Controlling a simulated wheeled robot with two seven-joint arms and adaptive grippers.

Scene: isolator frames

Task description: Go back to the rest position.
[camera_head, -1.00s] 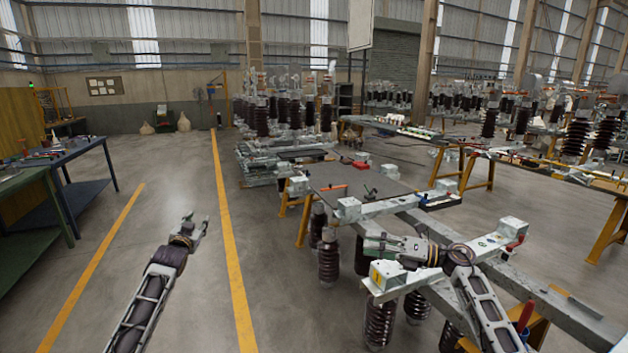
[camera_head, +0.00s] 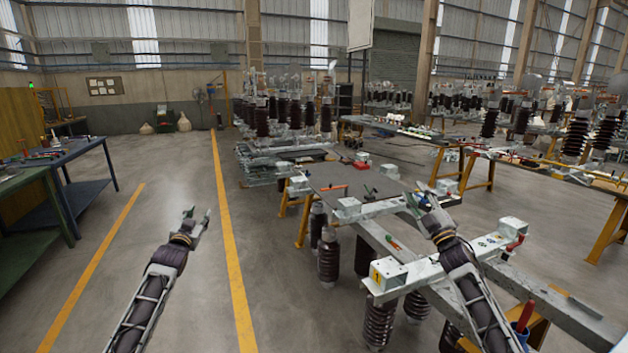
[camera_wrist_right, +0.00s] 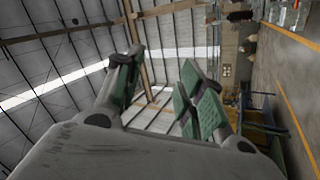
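My left gripper (camera_head: 198,217) is over the bare floor left of the long yellow line, with its fingers apart and nothing between them. My right gripper (camera_head: 420,198) is above the isolator frame (camera_head: 416,268) on the right, with its fingers pointing up and away. In the right wrist view my right gripper's green-padded fingers (camera_wrist_right: 158,95) stand apart with nothing between them. That view looks toward the roof and the far wall.
The isolator frame's grey beams, white blocks and brown insulators (camera_head: 328,258) lie below and around my right arm. A dark table (camera_head: 345,180) holds small tools behind it. A blue workbench (camera_head: 82,152) stands at the left. The floor between is clear.

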